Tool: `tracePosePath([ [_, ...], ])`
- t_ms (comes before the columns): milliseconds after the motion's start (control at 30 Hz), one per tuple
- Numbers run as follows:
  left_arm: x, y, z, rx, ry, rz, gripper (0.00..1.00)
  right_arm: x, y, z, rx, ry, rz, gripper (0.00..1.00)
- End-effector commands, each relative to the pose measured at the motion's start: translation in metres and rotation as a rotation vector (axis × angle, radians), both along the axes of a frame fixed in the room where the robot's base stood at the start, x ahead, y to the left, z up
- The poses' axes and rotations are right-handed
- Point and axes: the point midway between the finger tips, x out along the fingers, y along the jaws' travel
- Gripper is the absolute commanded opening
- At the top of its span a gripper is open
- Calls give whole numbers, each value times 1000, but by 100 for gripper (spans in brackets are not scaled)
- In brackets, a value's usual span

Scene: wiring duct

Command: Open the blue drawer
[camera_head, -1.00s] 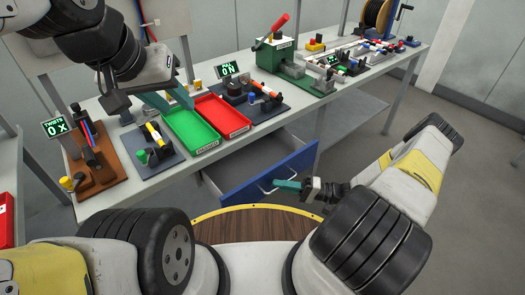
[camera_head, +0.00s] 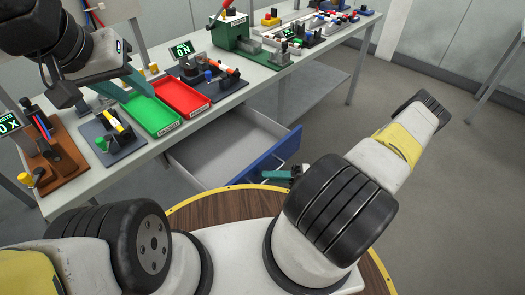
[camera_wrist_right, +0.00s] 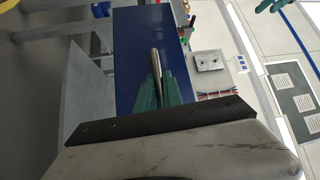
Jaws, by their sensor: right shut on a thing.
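The blue drawer front (camera_head: 272,157) stands pulled out from under the workbench, and its grey inside (camera_head: 215,145) looks empty. In the right wrist view, the blue front (camera_wrist_right: 133,55) carries a metal bar handle (camera_wrist_right: 155,65). My right gripper (camera_head: 268,174) is at the outer face of the drawer. In the wrist view its teal fingers (camera_wrist_right: 160,82) are shut on the handle. My left gripper (camera_head: 122,86) hangs over the bench beside the green tray, its teal fingers apart and nothing visible between them.
The green tray (camera_head: 172,128) and red tray (camera_head: 208,107) lie on the workbench (camera_head: 262,75) above the drawer. Fixtures, display signs and a green vise (camera_head: 235,35) stand along it. My round wooden-topped base is close to the drawer. The floor at right (camera_head: 440,200) is clear.

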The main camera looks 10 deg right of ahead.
Motion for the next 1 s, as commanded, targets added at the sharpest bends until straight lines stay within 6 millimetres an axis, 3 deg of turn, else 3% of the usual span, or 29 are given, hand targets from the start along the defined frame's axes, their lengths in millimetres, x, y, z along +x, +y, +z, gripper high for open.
tracePosePath([
  [67, 0, 0, 0, 0, 0, 0, 36, -1, 0, -1, -3, 1, 2, 20],
  [433, 0, 0, 0, 0, 0, 0, 36, 0, -4, -1, -3, 0, -2, 20],
  [800, 0, 0, 0, 0, 0, 0, 36, -9, -61, -10, -5, 0, -2, 20],
  [1000, 0, 0, 0, 0, 0, 0, 36, -12, -76, -11, -2, 1, 0, 20],
])
